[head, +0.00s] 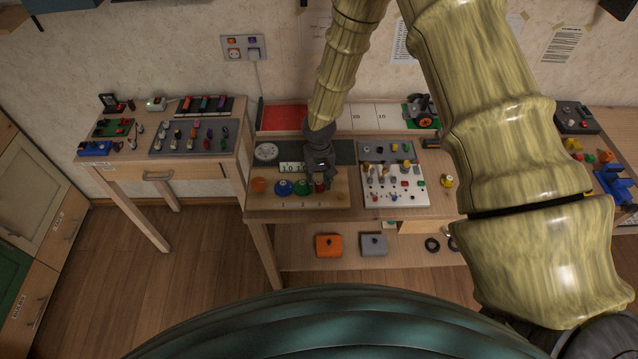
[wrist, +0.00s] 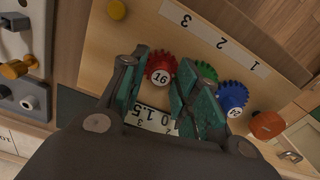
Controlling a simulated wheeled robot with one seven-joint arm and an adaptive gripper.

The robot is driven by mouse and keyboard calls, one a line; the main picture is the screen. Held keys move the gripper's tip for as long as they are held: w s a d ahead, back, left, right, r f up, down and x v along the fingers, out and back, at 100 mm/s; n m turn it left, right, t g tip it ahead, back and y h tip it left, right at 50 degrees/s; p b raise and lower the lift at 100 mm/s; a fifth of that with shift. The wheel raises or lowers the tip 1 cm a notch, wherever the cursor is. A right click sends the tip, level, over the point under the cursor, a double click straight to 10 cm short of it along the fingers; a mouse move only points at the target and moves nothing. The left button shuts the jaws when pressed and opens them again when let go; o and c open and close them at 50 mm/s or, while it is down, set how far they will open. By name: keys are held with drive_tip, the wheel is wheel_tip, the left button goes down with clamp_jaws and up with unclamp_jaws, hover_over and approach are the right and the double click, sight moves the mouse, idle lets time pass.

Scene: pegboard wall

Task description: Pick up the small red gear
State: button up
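The small red gear (wrist: 161,68), with a toothed rim and a label that looks like 16, sits on the light wooden gear board (wrist: 140,30). In the head view the red gear (head: 320,188) is partly hidden under my gripper (head: 319,180). In the wrist view my gripper (wrist: 158,80) is open, and the gear shows between and just beyond its two fingers. I cannot tell whether either finger touches it. A green gear (wrist: 207,71) and a blue gear (wrist: 232,96) are beside it, the green one partly behind the right finger.
An orange knob (head: 259,185) is at the board's left end and a yellow peg (wrist: 117,9) near its right end. A number plate (head: 291,168) stands behind the gears. A white board with several pegs (head: 394,185) is to the right.

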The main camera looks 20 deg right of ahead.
drive_tip(key=shift+f, duration=0.1)
drive_tip(key=c, duration=0.5)
drive_tip(key=shift+c, duration=0.2)
